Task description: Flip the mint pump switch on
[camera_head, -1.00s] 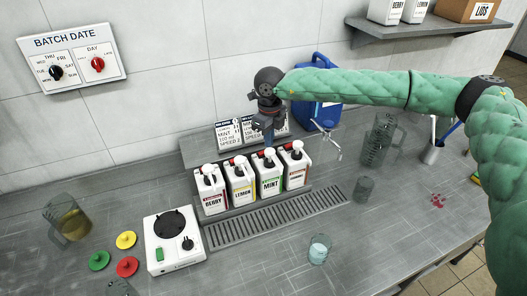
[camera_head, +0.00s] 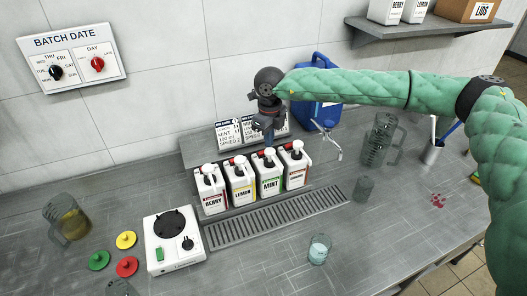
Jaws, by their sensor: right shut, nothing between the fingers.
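The mint jug (camera_head: 269,183), white with a green-banded label, stands third from the left in a row of pump jugs on a grey rack. Its white pump top (camera_head: 269,153) is visible. A small dark or red part lies behind the pump, and I cannot make out the switch's position. My right gripper (camera_head: 268,140) points down just above and behind the mint pump top. It is shut and empty; I cannot tell whether its tips touch the jug. My left gripper is not in view.
Berry (camera_head: 213,193), lemon (camera_head: 241,187) and another jug (camera_head: 296,172) crowd the mint jug. Recipe cards (camera_head: 228,133) stand behind. A blue can (camera_head: 320,108) is close on the right. A drip grate (camera_head: 280,215) lies in front, with a mixer base (camera_head: 174,240) at left.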

